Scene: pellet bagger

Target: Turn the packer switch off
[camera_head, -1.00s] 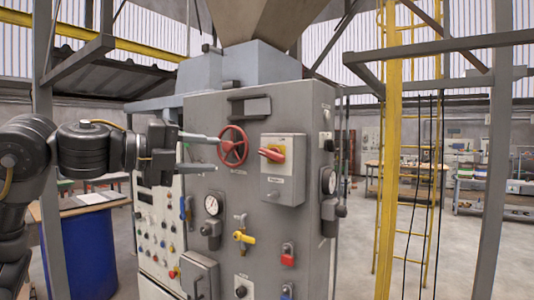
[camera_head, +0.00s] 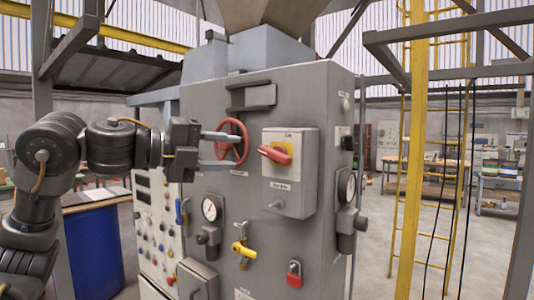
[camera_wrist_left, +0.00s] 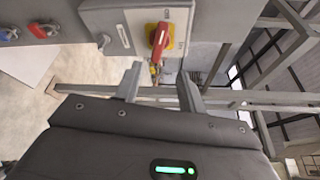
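A rotary switch with a red handle (camera_head: 275,155) on a yellow plate sits on a grey box (camera_head: 305,195) on the front of the grey machine cabinet. Its handle lies roughly sideways in the head view; the label is too small to read. In the left wrist view the red handle (camera_wrist_left: 160,38) shows just beyond the fingertips. My left gripper (camera_head: 229,150) is open and empty, left of the switch and apart from it. Its two fingers overlap the red handwheel in the head view; they also show spread in the left wrist view (camera_wrist_left: 160,86). My right gripper is not in view.
A red handwheel (camera_head: 241,128) is left of the switch. A yellow post (camera_head: 416,160) stands at right.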

